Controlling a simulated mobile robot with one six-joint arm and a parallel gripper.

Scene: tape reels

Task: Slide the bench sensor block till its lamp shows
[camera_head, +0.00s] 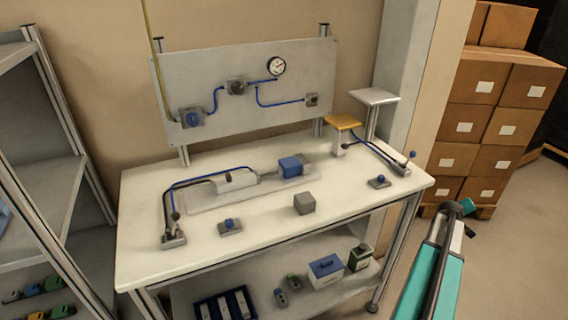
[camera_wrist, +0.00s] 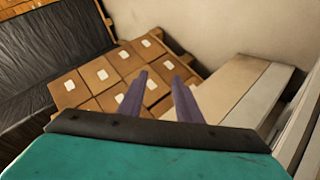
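A small grey block (camera_head: 304,203) sits near the front middle of the bench (camera_head: 265,238). A blue block (camera_head: 291,166) stands at the right end of a pale plate behind it, in line with a grey cylinder (camera_head: 236,181). I cannot tell for sure which is the sensor block, and no lit lamp can be made out. My gripper (camera_wrist: 159,76) shows in the wrist view with its two purple fingers apart and nothing between them. It points at boxes, away from the bench. In the head view my arm is right of the bench.
Two blue-knobbed units (camera_head: 230,227) (camera_head: 379,181) and two lever units (camera_head: 173,240) (camera_head: 402,168) with hoses sit on the bench. Cardboard boxes (camera_head: 482,129) are stacked beyond. The front middle bench top is mostly clear.

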